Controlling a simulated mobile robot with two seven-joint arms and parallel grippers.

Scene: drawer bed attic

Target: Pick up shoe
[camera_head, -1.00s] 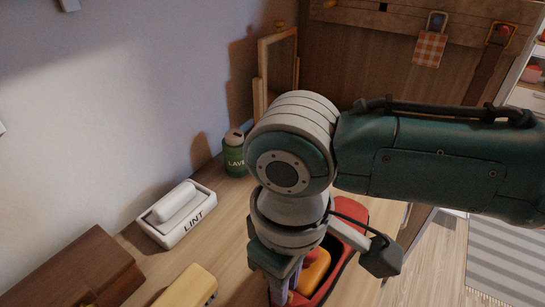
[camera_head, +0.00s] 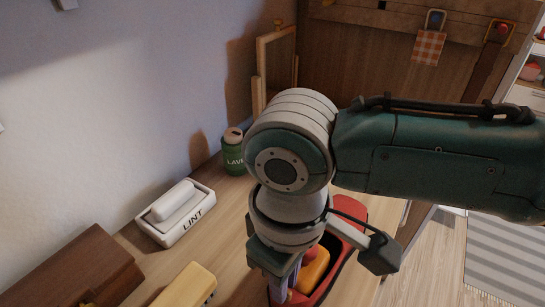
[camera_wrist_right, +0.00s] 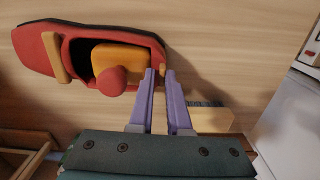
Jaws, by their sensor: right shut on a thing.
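The red shoe (camera_head: 352,240) lies on the wooden surface, partly hidden behind my right wrist and gripper. In the right wrist view the shoe (camera_wrist_right: 38,52) has a dark opening, an orange block and a red ball on it. My right gripper (camera_wrist_right: 160,74) has purple fingers shut on the shoe's rim at its right end. In the head view the right gripper (camera_head: 284,285) points down at the shoe, its fingertips mostly hidden. Any gap between the shoe and the surface cannot be told. My left gripper is out of view.
A white LINT box (camera_head: 178,222), a green can (camera_head: 233,152) and a framed mirror (camera_head: 277,70) stand along the wall. A brown box (camera_head: 75,268) and a yellow brush (camera_head: 185,285) lie at front left. A wooden panel (camera_head: 370,60) rises behind.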

